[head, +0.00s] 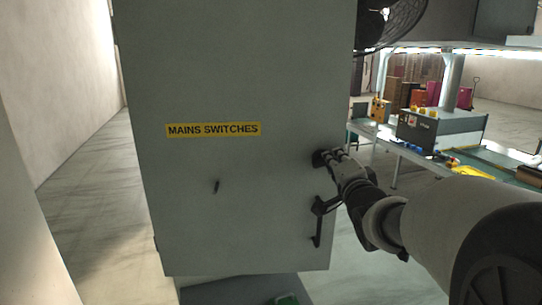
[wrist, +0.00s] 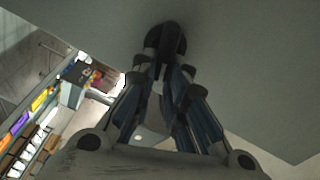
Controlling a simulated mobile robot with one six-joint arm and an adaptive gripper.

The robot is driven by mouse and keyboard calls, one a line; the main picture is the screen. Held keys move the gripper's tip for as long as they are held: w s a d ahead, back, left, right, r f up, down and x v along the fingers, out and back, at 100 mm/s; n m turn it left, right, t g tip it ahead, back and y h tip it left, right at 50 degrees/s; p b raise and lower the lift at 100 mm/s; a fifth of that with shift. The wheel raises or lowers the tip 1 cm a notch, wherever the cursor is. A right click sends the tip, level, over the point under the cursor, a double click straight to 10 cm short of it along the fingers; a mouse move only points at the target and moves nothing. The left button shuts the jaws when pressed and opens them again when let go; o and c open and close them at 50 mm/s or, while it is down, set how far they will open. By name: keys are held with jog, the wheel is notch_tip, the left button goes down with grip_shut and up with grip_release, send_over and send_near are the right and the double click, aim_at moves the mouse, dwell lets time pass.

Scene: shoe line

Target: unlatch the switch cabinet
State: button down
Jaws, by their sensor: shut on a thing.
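The grey switch cabinet (head: 235,75) stands upright in front of me, with a yellow label reading "MAINS SWITCHES" (head: 213,129). Its door looks shut. A dark round latch knob (head: 319,158) sits near the door's right edge. My gripper (head: 334,157) reaches it from the right and is shut on it. In the wrist view my gripper (wrist: 168,68) closes around the dark latch knob (wrist: 172,36), and the fingers hide part of it.
A workbench (head: 400,151) with a grey machine (head: 440,129) stands behind to the right. A fan (head: 390,22) is at the upper right, beside the cabinet. The floor left of the cabinet (head: 95,190) is clear.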

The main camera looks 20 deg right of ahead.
jog(key=shift+d+f+m, duration=0.1)
jog(key=shift+f+m, duration=0.1)
jog(key=shift+m, duration=0.8)
jog(key=shift+f+m, duration=0.2)
jog(key=shift+m, duration=0.8)
jog(key=c, duration=1.6)
grip_release()
jog(key=v, duration=0.7)
jog(key=shift+s, duration=0.3)
jog(key=shift+f, duration=0.1)
